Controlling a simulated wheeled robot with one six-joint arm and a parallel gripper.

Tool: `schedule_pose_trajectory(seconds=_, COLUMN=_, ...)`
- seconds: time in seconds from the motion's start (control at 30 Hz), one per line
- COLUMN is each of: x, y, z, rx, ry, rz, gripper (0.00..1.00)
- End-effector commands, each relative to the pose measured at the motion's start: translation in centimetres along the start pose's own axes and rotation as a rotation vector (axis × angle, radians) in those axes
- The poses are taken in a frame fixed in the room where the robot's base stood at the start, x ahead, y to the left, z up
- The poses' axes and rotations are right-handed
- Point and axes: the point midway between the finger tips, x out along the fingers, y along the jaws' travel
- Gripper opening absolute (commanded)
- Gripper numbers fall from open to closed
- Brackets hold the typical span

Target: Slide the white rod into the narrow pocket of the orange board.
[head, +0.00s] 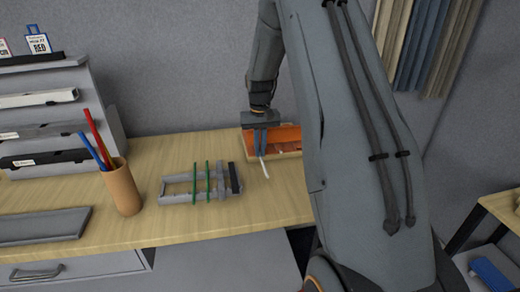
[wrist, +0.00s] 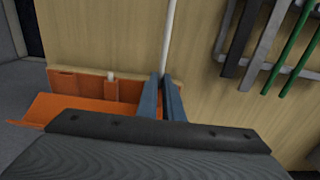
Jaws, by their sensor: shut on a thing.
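My gripper (head: 260,152) is low over the table at the orange board (head: 287,135), partly hiding it. In the wrist view its two fingers (wrist: 164,82) are shut on the white rod (wrist: 168,38). The rod's free length points away from the board; in the head view it shows as a short white piece (head: 264,170) below the fingers. The orange board, also in the wrist view (wrist: 82,90), has dividers and a pale wooden edge. A short white stub (wrist: 110,75) shows at that edge, left of the fingers. The rod's other end is hidden by my gripper.
A grey frame (head: 177,180) with green rods and a dark bar lies left of my gripper. A brown cup (head: 122,188) with pens, a grey tray (head: 42,226) and a shelf unit (head: 58,110) stand further left. Bare table lies between frame and board.

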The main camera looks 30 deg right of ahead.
Motion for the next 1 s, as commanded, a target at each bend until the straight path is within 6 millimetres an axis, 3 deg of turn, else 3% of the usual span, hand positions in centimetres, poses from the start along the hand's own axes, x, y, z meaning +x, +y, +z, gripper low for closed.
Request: schedule_pose_trajectory(seconds=1.0, x=-0.1, y=0.0, z=3.8, rx=0.0, ry=-0.002, rz=0.0, gripper=0.0)
